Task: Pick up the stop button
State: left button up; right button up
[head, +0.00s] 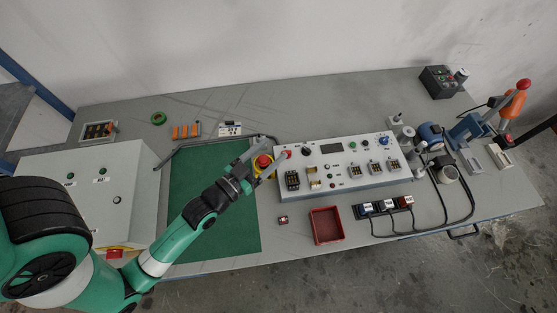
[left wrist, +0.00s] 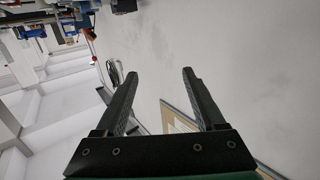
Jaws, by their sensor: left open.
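The stop button (head: 264,161) has a red mushroom cap on a yellow base. In the head view it shows at the right edge of the green mat, against the left end of the white control panel. My left gripper (head: 277,151) is open, and its two fingers appear on either side of the red cap, partly covering the yellow base. I cannot tell how far above the button the fingers are. In the left wrist view the open, empty fingers (left wrist: 160,73) point towards a pale wall, and the stop button is not seen there. My right gripper is not in view.
The white control panel (head: 345,148) stands right of the gripper. A red tray (head: 326,225) and a small red-topped block (head: 283,220) lie in front. A white cabinet (head: 55,165) stands left. The green mat (head: 215,235) is mostly clear beyond my arm.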

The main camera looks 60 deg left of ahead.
aim_at(263, 158)
pick_arm(q)
jog(key=s+f+n+g+p, duration=0.15)
jog(key=s+f+g, duration=0.25)
jog(key=s+f, duration=0.45)
jog(key=w, duration=0.1)
jog(key=w+a, duration=0.1)
jog(key=w+a+b, duration=0.1)
jog(key=w, duration=0.1)
jog(key=shift+a+f, duration=0.2)
jog(key=shift+a, duration=0.05)
jog(key=shift+w+a+f, duration=0.1)
jog(key=shift+w+f, duration=0.05)
jog(key=shift+w, duration=0.05)
jog(key=b+x, duration=0.1)
jog(key=x, duration=0.3)
jog(key=shift+w+a+f, duration=0.15)
jog(key=shift+w+a, duration=0.05)
jog(key=shift+w, duration=0.05)
grip_shut()
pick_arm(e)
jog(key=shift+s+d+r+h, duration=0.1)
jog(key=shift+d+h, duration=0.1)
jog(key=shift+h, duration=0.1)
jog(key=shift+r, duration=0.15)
